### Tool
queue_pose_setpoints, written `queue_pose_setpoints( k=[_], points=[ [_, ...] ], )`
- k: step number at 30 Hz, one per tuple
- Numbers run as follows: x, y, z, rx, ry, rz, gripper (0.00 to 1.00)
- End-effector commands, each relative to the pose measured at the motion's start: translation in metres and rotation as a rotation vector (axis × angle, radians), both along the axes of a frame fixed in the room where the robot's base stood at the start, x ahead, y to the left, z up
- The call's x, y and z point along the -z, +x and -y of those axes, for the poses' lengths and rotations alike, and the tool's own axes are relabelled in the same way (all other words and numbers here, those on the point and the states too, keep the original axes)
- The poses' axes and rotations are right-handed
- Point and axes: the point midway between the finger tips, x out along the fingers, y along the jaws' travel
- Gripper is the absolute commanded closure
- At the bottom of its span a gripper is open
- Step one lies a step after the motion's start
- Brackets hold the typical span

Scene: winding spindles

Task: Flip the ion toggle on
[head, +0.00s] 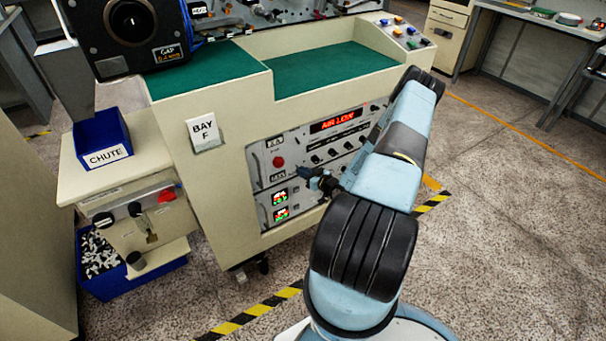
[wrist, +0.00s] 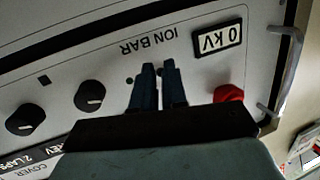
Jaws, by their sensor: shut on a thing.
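The ION BAR panel (wrist: 205,75) appears upside down in the wrist view, with a display reading 0 kV (wrist: 217,40). My gripper (wrist: 158,70) is at this panel, its two dark fingers close together just beside the ION BAR lettering. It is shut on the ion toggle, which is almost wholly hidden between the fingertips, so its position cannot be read. In the head view my gripper (head: 309,178) reaches the left part of the cabinet front, right of a red button (head: 278,161).
In the wrist view, the red button (wrist: 228,94) and a metal handle (wrist: 288,70) lie right of the fingers; black knobs (wrist: 90,95) lie left. The head view shows a red display reading AIR LOW (head: 338,120) and a blue chute bin (head: 101,139) at left.

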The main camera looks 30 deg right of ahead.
Motion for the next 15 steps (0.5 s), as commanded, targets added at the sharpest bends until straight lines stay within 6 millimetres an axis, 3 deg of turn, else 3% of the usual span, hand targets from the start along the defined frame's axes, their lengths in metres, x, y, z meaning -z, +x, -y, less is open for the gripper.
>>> queue_pose_setpoints(
  k=[15],
  points=[
    [-0.024,0.004,-0.001,-0.002,-0.02,-0.45,1.0]
  ],
)
